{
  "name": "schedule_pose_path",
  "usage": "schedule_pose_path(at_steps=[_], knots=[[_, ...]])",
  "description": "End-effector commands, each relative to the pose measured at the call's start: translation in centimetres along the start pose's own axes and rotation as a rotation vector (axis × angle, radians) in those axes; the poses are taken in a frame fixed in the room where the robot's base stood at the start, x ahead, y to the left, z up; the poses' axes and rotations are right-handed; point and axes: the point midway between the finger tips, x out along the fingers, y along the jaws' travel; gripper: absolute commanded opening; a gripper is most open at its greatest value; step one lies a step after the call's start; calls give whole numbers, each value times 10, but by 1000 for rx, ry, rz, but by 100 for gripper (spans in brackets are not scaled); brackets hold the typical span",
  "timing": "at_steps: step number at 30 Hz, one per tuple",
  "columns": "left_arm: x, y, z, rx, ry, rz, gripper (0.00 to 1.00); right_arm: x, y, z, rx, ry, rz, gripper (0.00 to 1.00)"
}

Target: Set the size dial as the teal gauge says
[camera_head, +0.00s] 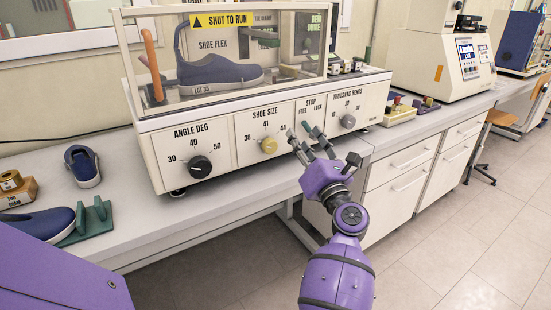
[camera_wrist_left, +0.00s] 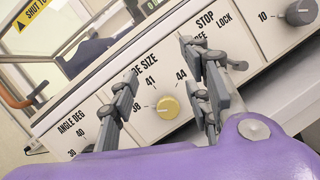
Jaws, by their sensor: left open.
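The size dial (camera_head: 268,145) is a round yellow knob under the words SHOE SIZE on the machine's front panel, with 38, 41 and 44 around it. In the left wrist view the yellow knob (camera_wrist_left: 167,107) shows between the fingers, and a short mark at its left side appears to face 38. My left gripper (camera_head: 303,134) is open and empty, just right of the dial in the head view and apart from it. A teal-green block with upright posts (camera_head: 88,222) lies on the bench at left; I cannot read a size on it. My right gripper is not in view.
The machine (camera_head: 158,145) also has a black angle knob (camera_head: 200,166), a stop lever (camera_head: 318,138) and a grey bends knob (camera_head: 347,121). A blue shoe (camera_head: 218,74) sits behind its clear guard. Loose shoes (camera_head: 84,165) lie at left.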

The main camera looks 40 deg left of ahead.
Motion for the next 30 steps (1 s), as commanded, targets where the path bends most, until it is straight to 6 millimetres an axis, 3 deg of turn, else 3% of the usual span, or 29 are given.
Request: schedule_pose_path(at_steps=[3, 7, 11, 22, 30], knots=[[-2, 0, -44, -300, 215, 82, 44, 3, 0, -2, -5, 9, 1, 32], [-7, 3, -70, -452, 318, 146, 44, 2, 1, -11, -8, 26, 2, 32], [-1, 5, -77, -482, 338, 161, 44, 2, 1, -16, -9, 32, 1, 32], [52, 9, -95, -478, 333, 159, 44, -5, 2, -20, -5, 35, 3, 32], [64, 10, -101, -477, 334, 158, 44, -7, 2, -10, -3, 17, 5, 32]])
